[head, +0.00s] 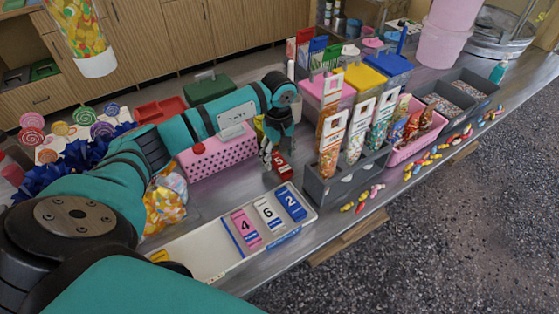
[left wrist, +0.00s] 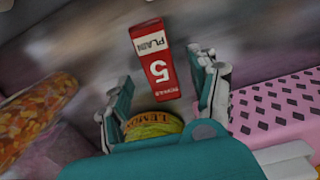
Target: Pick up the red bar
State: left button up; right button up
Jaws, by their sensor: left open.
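The red bar (head: 283,170) lies on the metal counter, marked with a white 5; in the left wrist view the bar (left wrist: 155,62) also reads "PLAIN". My left gripper (head: 273,158) points down above and beside the bar in the head view. In the left wrist view its two fingers (left wrist: 163,76) are apart, with the red bar showing between and beyond them. Nothing is held. The fingertips partly cover the bar's near area in the head view. My right gripper does not show.
A white tray (head: 208,262) holds pink, white and blue bars in front. A pink perforated basket (head: 216,160) stands left of the gripper, a grey sweet rack (head: 345,180) to the right.

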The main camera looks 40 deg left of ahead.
pick_arm(q)
jog(key=shift+f, duration=1.1)
jog(key=c, duration=1.3)
jog(key=shift+o, duration=0.2)
jog(key=shift+r, duration=0.1)
